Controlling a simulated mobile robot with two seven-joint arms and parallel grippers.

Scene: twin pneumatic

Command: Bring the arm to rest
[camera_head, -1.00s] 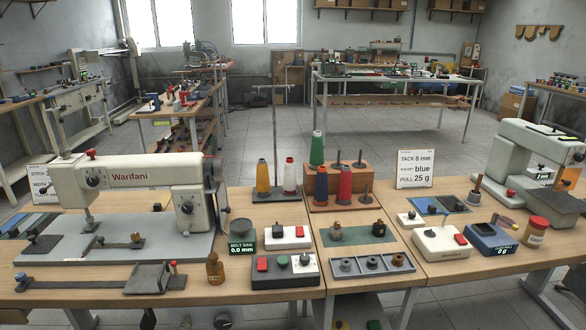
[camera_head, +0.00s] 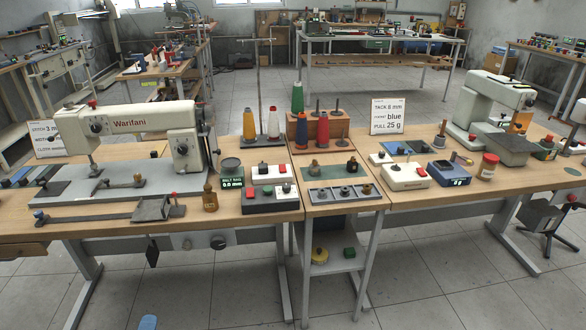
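Neither of my arms or grippers shows in the head view. On the left of the workbench (camera_head: 290,213) stands a cream Warifani sewing machine (camera_head: 125,125). A second cream machine (camera_head: 487,105) stands on the right. In front are a control box with a red button (camera_head: 271,197), a grey tray with round wells (camera_head: 344,194) and a white box with a red button (camera_head: 405,177).
A card (camera_head: 388,116) reads tack 8 mm, blue, pull 25 g. A low shelf (camera_head: 328,261) under the bench holds a yellow and a green item. A blue object (camera_head: 148,322) is cut off at the bottom edge. The front floor is clear.

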